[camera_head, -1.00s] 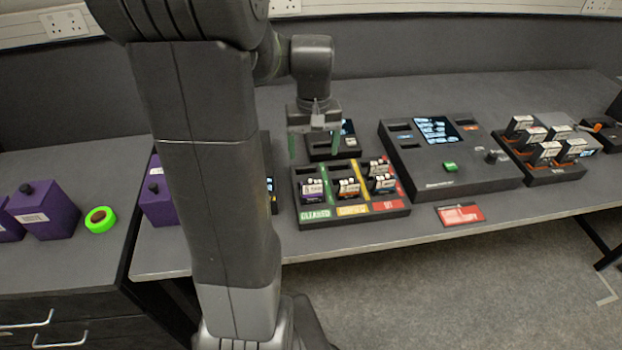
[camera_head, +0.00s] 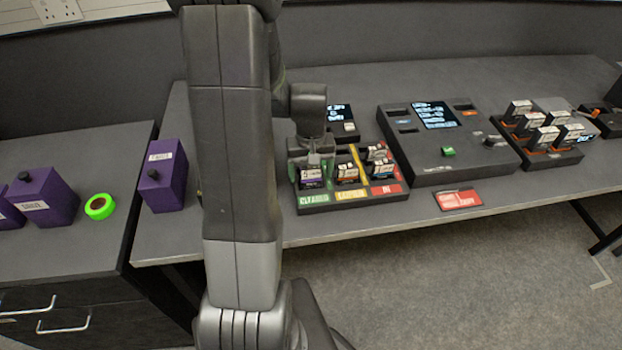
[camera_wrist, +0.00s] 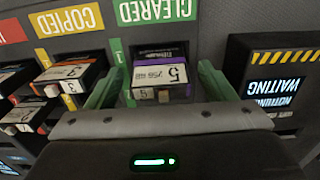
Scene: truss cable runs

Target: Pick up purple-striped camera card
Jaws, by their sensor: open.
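The purple-striped camera card (camera_wrist: 160,72) stands in the CLEARED section of the sorting tray (camera_head: 340,204). In the wrist view its white label reads 5 and a purple stripe shows along its edge. The card also shows in the head view (camera_head: 311,176), partly covered by my gripper (camera_head: 313,163). My gripper (camera_wrist: 160,88) is open, with one green finger on each side of the card. I cannot tell whether either finger touches it.
Cards in the COPIED section (camera_wrist: 70,72) stand beside it, with more in the red IN section (camera_head: 380,165). A screen box reading NOTHING WAITING (camera_wrist: 272,75) is close by. A large console (camera_head: 440,150) and a card rack (camera_head: 545,150) stand to the right. Purple boxes (camera_head: 163,175) stand left.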

